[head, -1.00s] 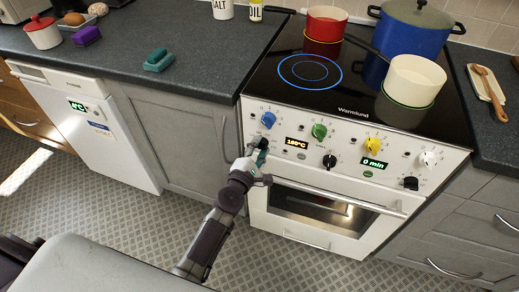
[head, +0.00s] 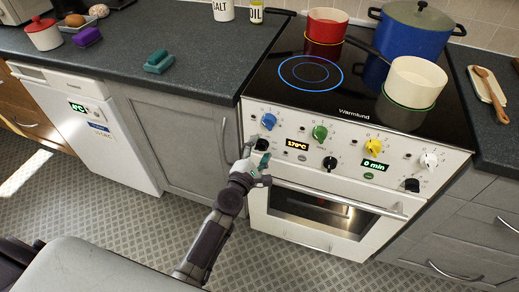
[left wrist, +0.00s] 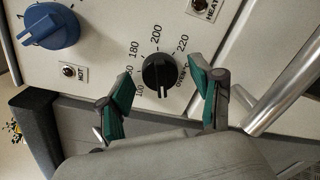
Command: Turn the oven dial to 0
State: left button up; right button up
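The oven dial (head: 267,148) is a black knob at the left of the white oven's front panel. In the left wrist view the dial (left wrist: 158,71) shows from close up, with 180, 200 and 220 printed around it and an oven label beside it. The amber display (head: 297,144) reads about 170°C. My left gripper (head: 257,156) is open at the dial. In the left wrist view its two green-padded fingers (left wrist: 163,84) stand on either side of the dial, with a gap on each side. My right gripper is out of view.
A blue knob (head: 268,120) sits just above the dial, and a green knob (head: 320,132) and another black knob (head: 330,163) to its right. The silver oven door handle (head: 340,198) runs below. Pots stand on the hob (head: 300,95) above.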

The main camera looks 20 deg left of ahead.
pick_arm(q)
jog(key=s+a, duration=0.1)
jog(key=s, duration=1.1)
jog(key=shift+r, duration=0.35)
jog(key=s+f+m+g+p, duration=0.2)
jog(key=s+f+m+g, duration=0.35)
jog(key=f, duration=0.85)
jog(key=s+f+m+g+p, duration=0.25)
jog(key=s+f+m, duration=0.55)
jog(key=f, duration=0.5)
jog(key=s+a+f+m+g, duration=0.1)
jog(key=s+f+m, duration=0.3)
jog(key=s, duration=0.4)
jog(key=s+a+f+m+g+y+p, duration=0.1)
jog(key=s+f+m+g, duration=0.3)
jog(key=s, duration=0.5)
jog(key=s+a+f+m+g, duration=0.3)
jog(key=s+f+m, duration=0.1)
jog(key=s, duration=0.4)
jog(key=shift+s+f+m+y+p, duration=0.15)
jog(key=shift+f+m+y+p, duration=0.15)
jog(key=shift+f+m, duration=0.05)
jog(key=shift+a, duration=0.1)
